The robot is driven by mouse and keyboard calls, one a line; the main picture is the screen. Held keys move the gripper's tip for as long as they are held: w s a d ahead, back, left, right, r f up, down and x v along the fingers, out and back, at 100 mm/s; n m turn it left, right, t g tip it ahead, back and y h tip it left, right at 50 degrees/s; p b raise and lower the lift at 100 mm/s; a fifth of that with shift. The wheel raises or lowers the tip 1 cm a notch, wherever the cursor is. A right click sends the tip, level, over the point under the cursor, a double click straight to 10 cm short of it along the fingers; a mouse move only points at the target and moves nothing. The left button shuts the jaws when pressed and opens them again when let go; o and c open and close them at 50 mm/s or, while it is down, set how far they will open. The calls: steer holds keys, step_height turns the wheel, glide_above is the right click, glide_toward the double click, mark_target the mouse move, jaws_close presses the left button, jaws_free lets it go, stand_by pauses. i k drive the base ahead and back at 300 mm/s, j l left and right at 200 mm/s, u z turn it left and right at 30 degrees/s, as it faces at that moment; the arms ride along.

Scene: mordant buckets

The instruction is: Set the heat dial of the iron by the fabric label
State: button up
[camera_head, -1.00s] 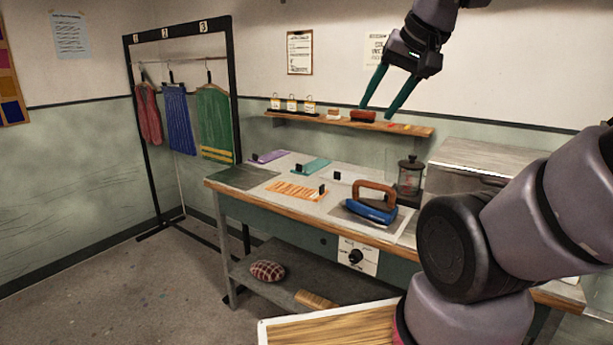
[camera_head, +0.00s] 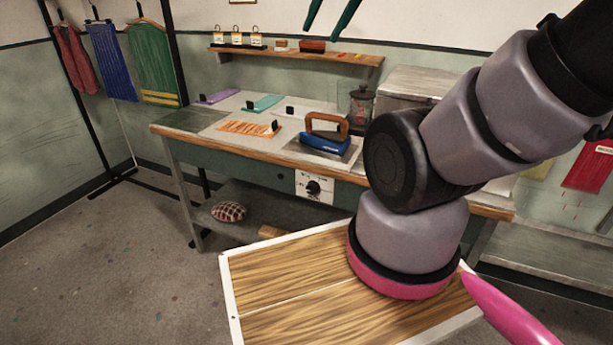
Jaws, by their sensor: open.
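The iron (camera_head: 326,137), blue with a brown handle, rests on a grey plate (camera_head: 296,147) on the workbench. The heat dial (camera_head: 313,187) is a black knob on a white panel on the bench's front, below the iron; its setting is too small to read. Fabric swatches lie on the bench: purple (camera_head: 217,97), teal (camera_head: 262,104) and orange-striped (camera_head: 246,128), with small black tags near them. My gripper (camera_head: 329,20) shows only its two teal fingers at the top edge. They are apart and empty, high above the bench and away from the dial.
A wall shelf (camera_head: 340,57) holds several small tagged items and a red block (camera_head: 312,45). A glass jar (camera_head: 361,104) and a metal box (camera_head: 413,85) stand at the bench's right. A plaid cushion (camera_head: 229,211) lies on the lower shelf. Garments hang on a rack at left.

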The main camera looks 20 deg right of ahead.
mark_target(313, 186)
steer(key=i+j+z, duration=0.4)
steer(key=i+j, duration=0.15)
steer(key=i+j+z, duration=0.2)
steer(key=j, duration=0.25)
steer(key=i+j+z, duration=0.4)
steer(key=j, duration=0.45)
steer(key=z, duration=0.3)
steer(key=k+j+z, duration=0.1)
steer(key=j+z, duration=0.35)
steer(key=k+j+z, duration=0.15)
steer(key=j+z, duration=0.25)
steer(key=k+j, duration=0.25)
steer(key=j, duration=0.15)
steer(key=k+j, duration=0.3)
